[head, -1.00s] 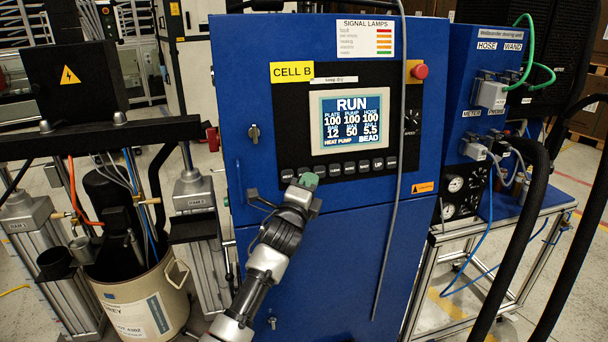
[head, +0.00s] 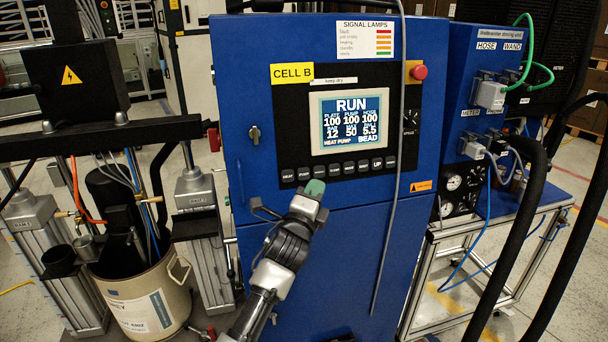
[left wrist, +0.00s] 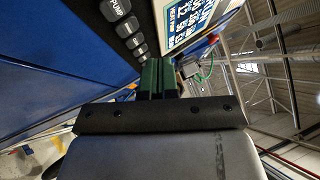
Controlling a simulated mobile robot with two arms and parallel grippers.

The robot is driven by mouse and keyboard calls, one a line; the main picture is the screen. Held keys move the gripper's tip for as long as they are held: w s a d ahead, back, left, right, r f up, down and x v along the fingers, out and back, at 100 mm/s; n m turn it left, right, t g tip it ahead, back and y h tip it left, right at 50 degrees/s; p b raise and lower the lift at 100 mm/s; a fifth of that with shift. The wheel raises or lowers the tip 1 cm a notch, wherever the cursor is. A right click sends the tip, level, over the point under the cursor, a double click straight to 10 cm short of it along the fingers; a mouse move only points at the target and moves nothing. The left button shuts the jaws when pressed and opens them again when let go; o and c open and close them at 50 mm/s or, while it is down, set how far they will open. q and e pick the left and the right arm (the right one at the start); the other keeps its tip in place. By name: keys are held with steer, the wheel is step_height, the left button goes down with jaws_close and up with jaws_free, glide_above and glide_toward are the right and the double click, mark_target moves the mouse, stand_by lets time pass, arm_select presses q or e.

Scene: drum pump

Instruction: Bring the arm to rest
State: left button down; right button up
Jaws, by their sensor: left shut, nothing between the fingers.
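My left gripper (head: 314,189) is shut and empty, with green fingertips. It is in front of the blue control cabinet (head: 330,255), just below the row of dark buttons (head: 338,170). In the left wrist view the closed green fingers (left wrist: 159,78) point at the cabinet front, with buttons (left wrist: 125,30) beyond them. Whether the fingertips touch the cabinet cannot be told. The screen (head: 350,120) above the buttons reads RUN and HEAT PUMP. My right gripper is in neither view.
A drum (head: 147,300) between metal columns stands at the left. A grey cable (head: 399,150) hangs down the cabinet front. A red knob (head: 418,73) sits at its upper right. A dosing unit on a cart (head: 470,225) and thick black hoses (head: 520,225) are at the right.

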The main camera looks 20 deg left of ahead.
arm_select(q)
step_height(320, 180, down, 21)
steer(key=s+n+g, duration=0.3)
steer(key=n+g, duration=0.1)
steer(key=g, duration=0.1)
steer(key=s+f+n+g, duration=0.2)
steer(key=s+f, duration=0.2)
steer(key=f, duration=0.4)
steer(key=s+a+f+n+g, duration=0.1)
steer(key=s+f, duration=0.3)
steer(key=f, duration=0.3)
steer(key=s+f+n+g, duration=0.2)
steer(key=s+f, duration=0.2)
steer(key=f, duration=0.4)
steer(key=s+a+f+n+g, duration=0.1)
steer(key=s+f+n+g, duration=0.2)
steer(key=s+f, duration=0.4)
steer(key=s+a+f+n+g, duration=0.1)
steer(key=s+f+n+g, duration=0.2)
steer(key=s, duration=1.9)
steer(key=s+a+f+n+g+y, duration=0.1)
steer(key=s+a+f+n+g, duration=0.1)
steer(key=s+f, duration=0.9)
steer(key=s+n+g, duration=0.1)
steer(key=s+g, duration=0.1)
steer(key=s, duration=0.2)
steer(key=shift+s+f+n, duration=0.2)
steer(key=shift+f+n, duration=0.1)
steer(key=shift+f, duration=0.1)
